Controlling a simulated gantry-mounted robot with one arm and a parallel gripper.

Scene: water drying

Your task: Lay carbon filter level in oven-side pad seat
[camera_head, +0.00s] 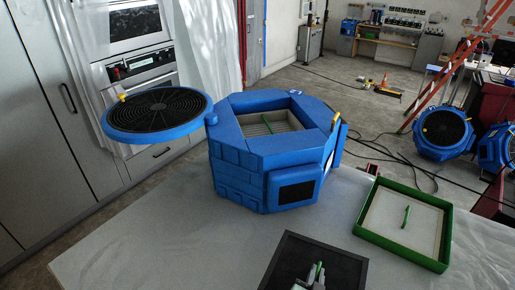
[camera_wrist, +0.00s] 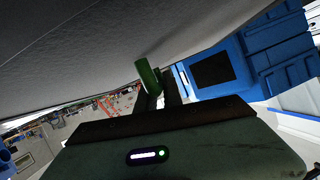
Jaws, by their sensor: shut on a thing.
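The carbon filter (camera_head: 283,250) is a dark square panel with a black frame, at the bottom edge of the head view and partly cut off. My gripper (camera_head: 315,275) is shut on its green tab. The wrist view shows the green tab (camera_wrist: 148,76) at the fingers, with a broad dark grey face (camera_wrist: 70,60) above it, likely the filter. The blue octagonal housing (camera_head: 240,155) stands behind on the table, its top open. Inside lies a pale mesh pad (camera_head: 280,123) with a green tab. Which seat is oven-side I cannot tell.
A round blue lid with a black grille (camera_head: 155,110) is swung out left of the housing, before the oven (camera_head: 140,65). A green tray (camera_head: 362,220) holding a pale pad stands at right. Bare table (camera_head: 170,240) lies left of the filter.

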